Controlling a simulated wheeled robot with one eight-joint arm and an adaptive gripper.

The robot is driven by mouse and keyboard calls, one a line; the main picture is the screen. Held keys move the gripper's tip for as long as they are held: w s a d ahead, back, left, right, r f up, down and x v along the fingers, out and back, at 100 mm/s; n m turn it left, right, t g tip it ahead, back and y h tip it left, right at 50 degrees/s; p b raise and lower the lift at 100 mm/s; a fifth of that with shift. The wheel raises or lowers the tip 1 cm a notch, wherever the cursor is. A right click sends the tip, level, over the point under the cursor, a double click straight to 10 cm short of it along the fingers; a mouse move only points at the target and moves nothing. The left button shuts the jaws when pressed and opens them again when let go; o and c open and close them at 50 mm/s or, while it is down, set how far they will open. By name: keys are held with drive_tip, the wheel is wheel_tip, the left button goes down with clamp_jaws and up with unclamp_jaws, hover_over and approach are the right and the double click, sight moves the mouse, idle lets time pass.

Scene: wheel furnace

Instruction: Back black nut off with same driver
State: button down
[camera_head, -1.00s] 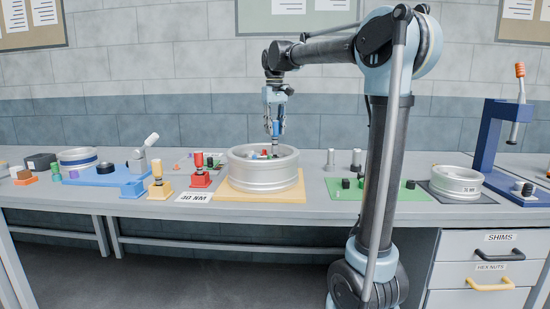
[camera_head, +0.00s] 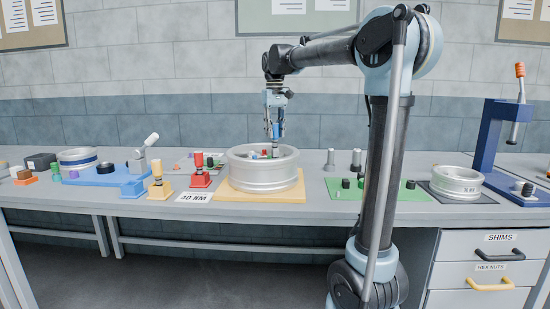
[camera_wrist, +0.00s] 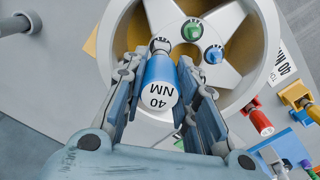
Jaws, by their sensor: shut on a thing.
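My gripper (camera_head: 275,128) is shut on a blue driver (camera_wrist: 161,80) marked 40 NM. The driver points down into the silver wheel (camera_head: 263,176) and also shows in the head view (camera_head: 276,131). In the wrist view, a small dark and grey round part (camera_wrist: 160,44) shows at the driver's far end. It may be the black nut, but the driver partly hides it and I cannot tell whether they touch. A green nut (camera_wrist: 192,30) and a blue nut (camera_wrist: 213,55) sit on the hub beside it.
The wheel rests on a yellow-tan board (camera_head: 232,191). A red driver (camera_head: 199,161) and a yellow driver (camera_head: 156,169) stand to its left, behind a 40 NM card (camera_head: 194,197). A green mat (camera_head: 340,188) with several small parts lies to the right.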

drive_tip(key=c, duration=1.2)
unclamp_jaws()
